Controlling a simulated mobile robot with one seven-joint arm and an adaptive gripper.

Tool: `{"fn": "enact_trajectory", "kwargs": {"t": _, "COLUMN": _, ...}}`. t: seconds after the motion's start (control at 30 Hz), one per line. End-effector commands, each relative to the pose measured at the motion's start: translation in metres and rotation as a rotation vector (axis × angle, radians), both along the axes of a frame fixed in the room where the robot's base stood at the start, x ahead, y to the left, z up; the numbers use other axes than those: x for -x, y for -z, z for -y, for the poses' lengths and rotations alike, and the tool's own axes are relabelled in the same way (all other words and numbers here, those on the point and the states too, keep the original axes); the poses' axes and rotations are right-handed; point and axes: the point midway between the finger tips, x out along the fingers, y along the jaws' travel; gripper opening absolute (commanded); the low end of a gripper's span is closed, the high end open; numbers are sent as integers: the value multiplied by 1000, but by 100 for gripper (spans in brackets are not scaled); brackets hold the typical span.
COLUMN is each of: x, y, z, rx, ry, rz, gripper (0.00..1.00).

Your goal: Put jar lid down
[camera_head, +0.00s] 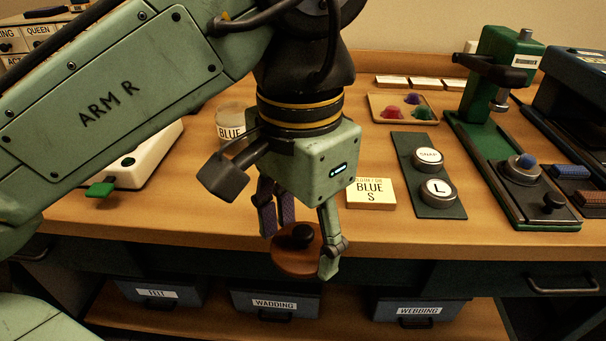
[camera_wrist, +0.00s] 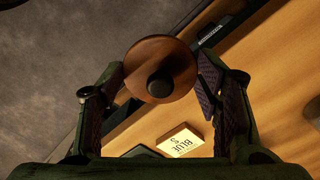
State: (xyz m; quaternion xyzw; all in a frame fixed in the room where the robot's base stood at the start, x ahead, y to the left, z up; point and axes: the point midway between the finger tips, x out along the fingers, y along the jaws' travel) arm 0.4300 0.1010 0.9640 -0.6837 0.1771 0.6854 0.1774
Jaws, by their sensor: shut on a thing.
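The jar lid is a round brown wooden disc with a black knob (camera_head: 290,262). In the head view my gripper (camera_head: 302,254) is shut on it and holds it in front of the table's front edge. In the wrist view the lid (camera_wrist: 160,58) sits between the two fingertips (camera_wrist: 160,82), with its knob facing the camera. A jar labelled BLUE (camera_head: 230,122) stands on the table behind my gripper, partly hidden by my arm. I cannot see its opening clearly.
A cream card marked BLUE S (camera_head: 371,193) lies on the table right of my gripper. Bare wood (camera_head: 330,228) shows along the front edge.

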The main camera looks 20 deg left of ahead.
Motion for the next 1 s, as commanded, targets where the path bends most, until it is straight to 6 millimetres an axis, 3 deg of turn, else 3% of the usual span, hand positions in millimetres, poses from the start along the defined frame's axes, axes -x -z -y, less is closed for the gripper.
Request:
{"fn": "enact_trajectory", "kwargs": {"t": 0.6, "x": -130, "y": 12, "z": -57, "rx": 2, "ry": -1, "rz": -1, "gripper": 35}}
{"fn": "enact_trajectory", "kwargs": {"t": 0.8, "x": -144, "y": 17, "z": -64, "rx": 0, "ry": -2, "rz": -1, "gripper": 35}}
{"fn": "enact_trajectory", "kwargs": {"t": 1.0, "x": -144, "y": 44, "z": -65, "rx": -1, "ry": -4, "rz": 0, "gripper": 35}}
